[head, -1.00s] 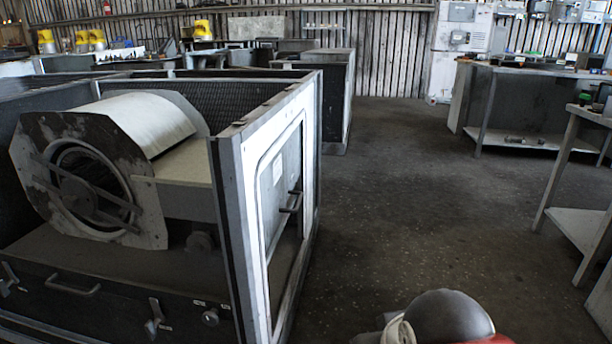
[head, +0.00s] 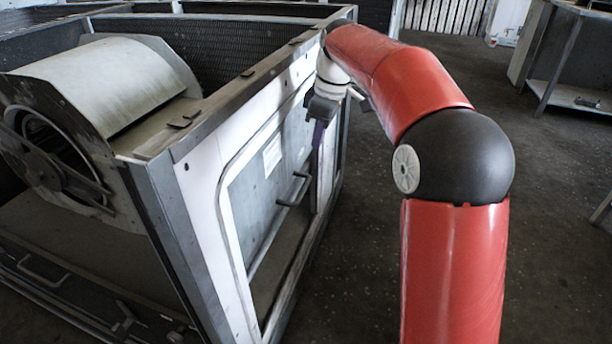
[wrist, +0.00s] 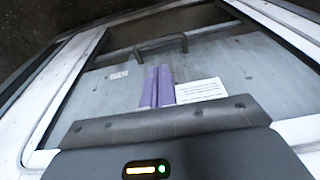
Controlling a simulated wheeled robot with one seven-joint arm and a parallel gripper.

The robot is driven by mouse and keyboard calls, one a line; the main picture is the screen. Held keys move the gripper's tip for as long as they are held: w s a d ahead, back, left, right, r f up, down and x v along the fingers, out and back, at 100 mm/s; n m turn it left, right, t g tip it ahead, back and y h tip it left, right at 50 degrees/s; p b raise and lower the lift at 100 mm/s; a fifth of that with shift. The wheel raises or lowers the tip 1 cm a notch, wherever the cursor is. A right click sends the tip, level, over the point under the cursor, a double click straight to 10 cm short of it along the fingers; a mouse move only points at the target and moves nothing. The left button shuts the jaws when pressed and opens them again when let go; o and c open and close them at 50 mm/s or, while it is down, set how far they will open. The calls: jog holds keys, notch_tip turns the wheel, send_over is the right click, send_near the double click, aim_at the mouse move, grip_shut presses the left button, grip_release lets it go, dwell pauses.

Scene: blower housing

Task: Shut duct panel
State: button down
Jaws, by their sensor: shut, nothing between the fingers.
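The duct panel (head: 262,185) is a grey sheet with a white label and a dark bar handle (head: 294,190), set in a white-framed opening in the housing's side. A dark gap shows below its lower edge, so it does not fill the opening. The panel also shows in the wrist view (wrist: 220,65), with its handle (wrist: 160,47) near the far edge. My gripper (head: 319,133) is beside the upper part of the panel, its purple fingers (wrist: 158,86) shut and empty. In the wrist view they overlap the panel near the label; I cannot tell whether they touch it.
The housing frame (head: 170,205) stands at left, with a blower (head: 100,80) inside it. Small loose-looking plates lie on its top edge. A bench (head: 570,60) stands at the back right.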

aim_at(304, 190)
jog(key=a+f, duration=0.1)
jog(key=f, duration=0.3)
jog(key=w+a+f+b, duration=0.1)
jog(key=f, duration=0.9)
jog(key=shift+w+a, duration=0.25)
jog(key=shift+a, duration=0.15)
